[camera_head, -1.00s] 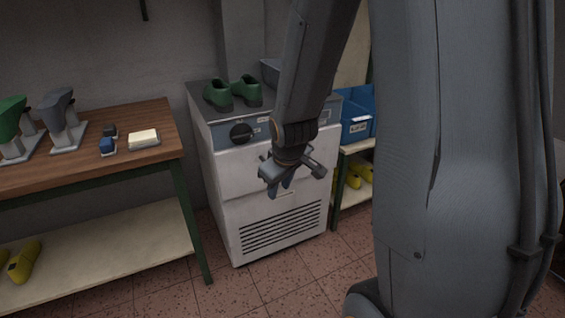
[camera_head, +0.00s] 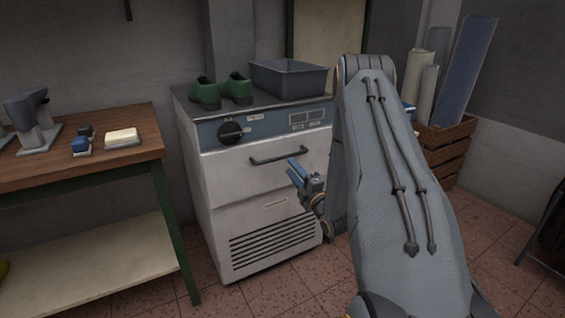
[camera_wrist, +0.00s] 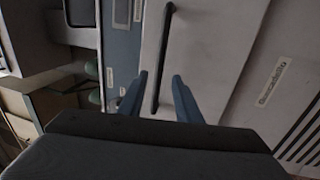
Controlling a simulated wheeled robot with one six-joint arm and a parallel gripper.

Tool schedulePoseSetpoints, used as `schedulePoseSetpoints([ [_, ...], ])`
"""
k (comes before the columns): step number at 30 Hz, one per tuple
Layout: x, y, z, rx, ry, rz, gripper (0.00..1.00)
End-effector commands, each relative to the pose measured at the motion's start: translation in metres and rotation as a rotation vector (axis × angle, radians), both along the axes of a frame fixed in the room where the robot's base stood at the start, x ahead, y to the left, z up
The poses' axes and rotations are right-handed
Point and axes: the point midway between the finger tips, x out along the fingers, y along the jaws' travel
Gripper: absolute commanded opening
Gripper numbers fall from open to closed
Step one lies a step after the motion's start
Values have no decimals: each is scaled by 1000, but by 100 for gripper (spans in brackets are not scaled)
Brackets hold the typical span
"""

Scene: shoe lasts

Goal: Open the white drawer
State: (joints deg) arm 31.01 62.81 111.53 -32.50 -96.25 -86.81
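The white drawer (camera_head: 235,174) is the upper front of a white cabinet with a blue control strip. It looks closed, flush with the cabinet. Its dark bar handle (camera_head: 281,155) runs across near its top. My gripper (camera_head: 297,171) is in front of the drawer, just below the handle's right part. In the wrist view the handle (camera_wrist: 161,60) runs up from between the two blue fingers of my gripper (camera_wrist: 159,92). The fingers are apart with a gap on both sides of the bar. I cannot tell how far the fingertips are from the drawer front.
Green shoes (camera_head: 221,91) and a grey bin (camera_head: 289,78) sit on the cabinet top. A wooden workbench (camera_head: 60,160) stands at the left. A wooden crate (camera_head: 446,150) with rolls stands at the right. Tiled floor is free in front of the cabinet.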

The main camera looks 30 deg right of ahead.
Motion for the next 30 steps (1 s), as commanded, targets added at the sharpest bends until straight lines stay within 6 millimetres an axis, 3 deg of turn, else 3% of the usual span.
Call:
schedulePoseSetpoints([
  [15,65,3,14,-3,-5,1,31],
  [27,74,3,16,-2,-4,0,31],
  [30,74,3,16,-2,-4,0,16],
])
